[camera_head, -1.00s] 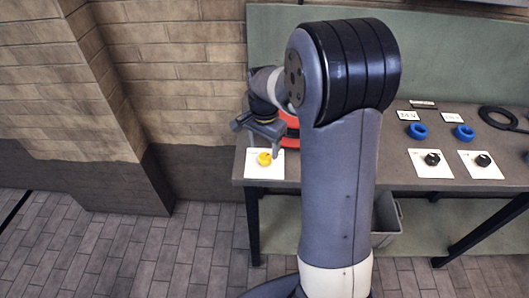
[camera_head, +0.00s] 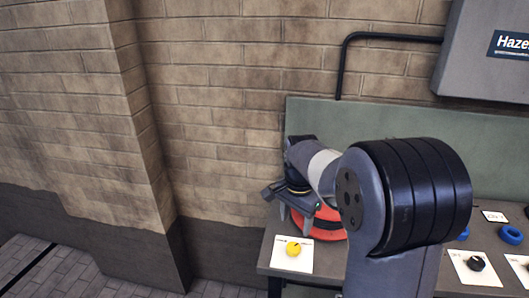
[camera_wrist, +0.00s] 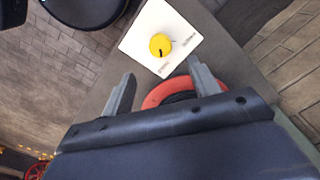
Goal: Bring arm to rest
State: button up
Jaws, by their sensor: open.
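My gripper (camera_head: 297,220) is open and empty. It hangs over the left end of the workbench (camera_head: 262,262), above and behind a yellow knob on a white plate. My arm's large elbow covers much of the bench in the head view.
A red ring-shaped object (camera_head: 330,233) lies on the bench close beside my gripper, partly hidden by it. Blue rings (camera_head: 511,235) and a black knob (camera_head: 476,264) are to the right. A brick wall and a grey wall box (camera_head: 480,60) stand behind.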

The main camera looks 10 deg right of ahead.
aim_at(293, 246)
notch_tip(293, 246, down, 10)
jog(key=shift+r, duration=0.1)
jog(key=shift+n, duration=0.3)
jog(key=shift+r, duration=0.1)
